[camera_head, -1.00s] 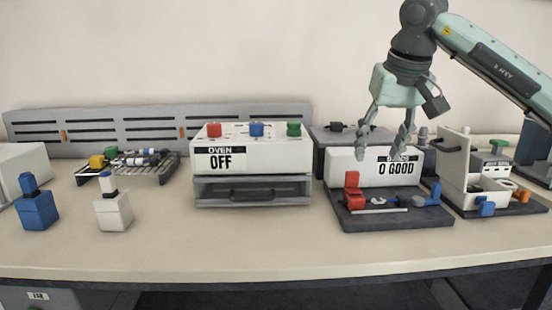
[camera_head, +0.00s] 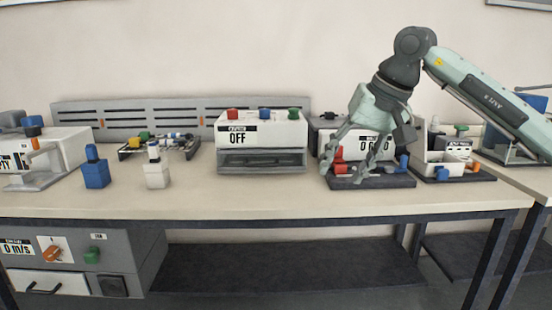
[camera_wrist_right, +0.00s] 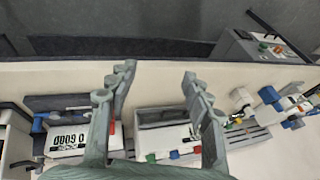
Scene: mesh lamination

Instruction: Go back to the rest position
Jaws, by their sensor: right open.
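My right gripper (camera_head: 349,162) is open and empty in the head view, pointing down and left in front of the white station with the "0 GOOD" label (camera_head: 380,140). Its fingers partly hide that station and its dark base. In the right wrist view both fingers (camera_wrist_right: 155,85) are spread apart with nothing between them. Beyond them are the station (camera_wrist_right: 68,138) on the left and the oven (camera_wrist_right: 165,118) near the middle. My left gripper is not in view.
The white oven (camera_head: 230,155) reads OFF. Blue (camera_head: 96,173) and white (camera_head: 157,175) bottles stand left of it. A rack (camera_head: 180,155) holds small parts behind them. A white assembly station (camera_head: 446,157) stands at the right. The table's front strip (camera_head: 270,200) is clear.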

